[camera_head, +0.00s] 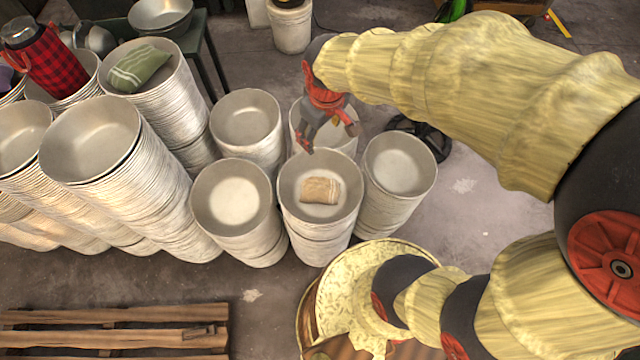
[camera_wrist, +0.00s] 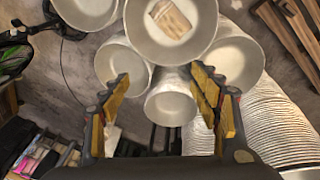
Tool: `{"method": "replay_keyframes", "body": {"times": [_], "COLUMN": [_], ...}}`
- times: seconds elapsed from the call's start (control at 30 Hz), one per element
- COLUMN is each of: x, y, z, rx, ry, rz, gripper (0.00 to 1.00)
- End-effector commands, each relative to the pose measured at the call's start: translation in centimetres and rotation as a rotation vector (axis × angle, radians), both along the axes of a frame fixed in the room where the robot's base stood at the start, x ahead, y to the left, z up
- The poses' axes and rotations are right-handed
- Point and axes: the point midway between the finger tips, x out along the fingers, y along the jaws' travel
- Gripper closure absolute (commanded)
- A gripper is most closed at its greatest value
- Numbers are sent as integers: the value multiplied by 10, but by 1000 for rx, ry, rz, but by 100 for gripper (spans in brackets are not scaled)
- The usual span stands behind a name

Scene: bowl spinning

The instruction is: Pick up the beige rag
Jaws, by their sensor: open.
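The beige rag (camera_head: 320,190) lies folded inside a metal bowl (camera_head: 343,221) at the top of a stack, in the middle of the head view. In the wrist view the rag (camera_wrist: 171,19) shows near the top, inside its bowl (camera_wrist: 143,40). My gripper (camera_head: 329,142) hangs above and behind that bowl, over a neighbouring bowl, apart from the rag. In the wrist view its two fingers (camera_wrist: 164,95) are spread wide with nothing between them.
Tall bowl stacks (camera_head: 95,140) crowd the left, one holding a green rag (camera_head: 138,68). Bowls stand left (camera_head: 233,200), right (camera_head: 399,165) and behind (camera_head: 246,120) the rag's bowl. A wooden pallet (camera_head: 115,335) lies on the floor. Floor to the right is partly clear.

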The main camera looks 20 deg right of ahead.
Motion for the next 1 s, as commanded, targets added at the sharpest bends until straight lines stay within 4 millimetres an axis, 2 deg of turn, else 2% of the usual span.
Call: {"method": "replay_keyframes", "body": {"times": [0.1,0.2,0.4,0.5,0.6,0.8,1.0], "x": [24,35,35,28,23,19,19], "y": [3,5,10,11,12,11,8], "z": [-51,-98,-187,-218,-237,-261,-277], "rx": [-35,-57,-79,-82,-83,-82,-82], "ry": [98,167,282,317,338,348,346], "rz": [112,210,382,441,476,496,495], "gripper": [35,35,35,35,35,35,35]}}
